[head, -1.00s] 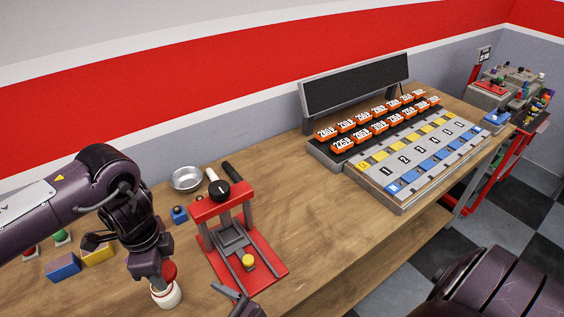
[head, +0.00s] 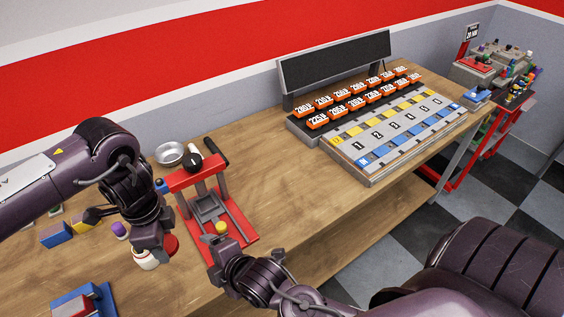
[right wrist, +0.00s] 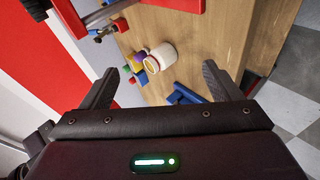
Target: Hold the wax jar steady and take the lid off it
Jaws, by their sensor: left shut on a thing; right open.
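The white wax jar (head: 146,261) stands on the bench at the lower left of the head view, partly hidden by my left gripper (head: 160,245). My left gripper is shut on the red lid (head: 171,246), which shows up and to the right of the jar's mouth, off the jar. In the right wrist view the jar (right wrist: 162,56) shows a pale tan top with no red lid on it. My right gripper (head: 218,258) is open and empty, to the right of the jar in the head view. Its spread fingers (right wrist: 158,86) show in the wrist view, with the jar beyond them.
A red press (head: 240,240) stands close behind the grippers. A metal bowl (head: 169,154) and a number board (head: 385,140) are further back. Bare bench lies right of the press.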

